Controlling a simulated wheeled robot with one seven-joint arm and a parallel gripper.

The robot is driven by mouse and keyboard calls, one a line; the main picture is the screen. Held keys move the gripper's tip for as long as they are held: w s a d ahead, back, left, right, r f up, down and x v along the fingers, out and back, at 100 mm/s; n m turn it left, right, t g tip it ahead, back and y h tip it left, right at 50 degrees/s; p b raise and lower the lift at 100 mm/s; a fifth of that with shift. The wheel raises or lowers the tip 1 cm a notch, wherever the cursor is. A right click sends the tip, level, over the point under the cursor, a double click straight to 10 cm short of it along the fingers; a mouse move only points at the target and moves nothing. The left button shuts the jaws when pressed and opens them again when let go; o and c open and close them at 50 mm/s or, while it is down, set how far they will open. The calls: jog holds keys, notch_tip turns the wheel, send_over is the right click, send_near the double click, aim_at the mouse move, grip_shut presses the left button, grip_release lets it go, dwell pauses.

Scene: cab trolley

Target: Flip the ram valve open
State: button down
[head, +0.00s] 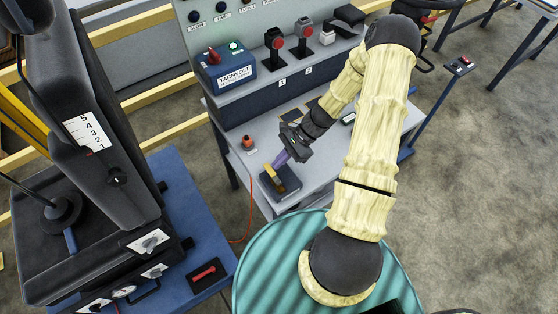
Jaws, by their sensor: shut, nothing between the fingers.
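A red lever handle (204,272) lies on a small black plate on the blue trolley (170,185) at the lower left. It looks like a valve handle, but I cannot read a label to confirm it is the ram valve. My gripper (279,161) is out over the grey desk, to the right of and beyond that lever, well apart from it. Its purple-grey fingers are shut and empty. They point down beside a yellow-brown upright piece (273,177) on a dark block (286,185); I cannot tell whether they touch it.
A black cab-like unit (105,130) with a numbered scale stands on the trolley. An orange cable hangs between desk and trolley.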

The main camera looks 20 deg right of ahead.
jog(key=shift+a+n+g, duration=0.35)
jog(key=shift+n+g, duration=0.05)
jog(key=shift+n, duration=0.2)
jog(key=shift+a, duration=0.15)
jog(key=shift+s+d, duration=0.45)
jog(key=shift+d, duration=0.1)
jog(key=shift+d, duration=0.1)
